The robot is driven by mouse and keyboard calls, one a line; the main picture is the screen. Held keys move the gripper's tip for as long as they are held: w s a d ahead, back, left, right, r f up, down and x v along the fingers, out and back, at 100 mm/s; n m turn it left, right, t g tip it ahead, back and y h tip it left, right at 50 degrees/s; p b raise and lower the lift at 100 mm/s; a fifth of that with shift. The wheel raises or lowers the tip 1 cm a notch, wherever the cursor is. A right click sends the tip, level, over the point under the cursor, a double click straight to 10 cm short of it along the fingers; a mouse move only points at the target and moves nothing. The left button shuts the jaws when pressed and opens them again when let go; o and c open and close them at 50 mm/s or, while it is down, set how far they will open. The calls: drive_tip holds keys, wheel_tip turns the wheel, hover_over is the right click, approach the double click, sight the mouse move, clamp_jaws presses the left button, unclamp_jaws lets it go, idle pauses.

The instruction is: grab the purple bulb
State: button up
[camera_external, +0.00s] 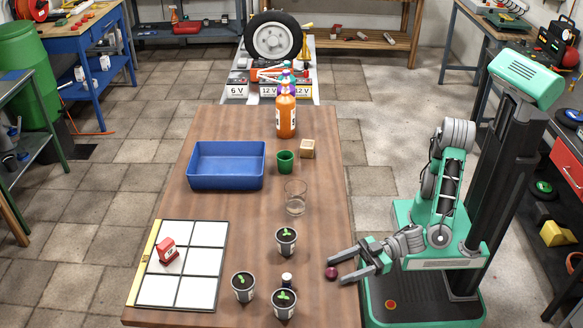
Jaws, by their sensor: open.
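The purple bulb (331,273) is a small round dark-purple ball. It rests on the wooden table (240,220) near the right edge, toward the front. My gripper (336,269) is open and comes in from the right, low over the table edge. Its two fingers point left. The bulb is at the fingertips, between or just beyond them; whether the fingers touch it cannot be told.
Potted seedlings (286,240) and a small white-topped bottle (287,280) stand left of the bulb. A clear glass (295,198), green cup (285,161), wooden cube (307,148), orange bottle (286,115) and blue bin (226,182) are farther back. A white grid board (207,262) lies front left.

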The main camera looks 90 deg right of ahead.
drive_tip(key=shift+w+a, duration=0.15)
drive_tip(key=shift+w, duration=0.2)
drive_tip(key=shift+c, duration=0.6)
clamp_jaws()
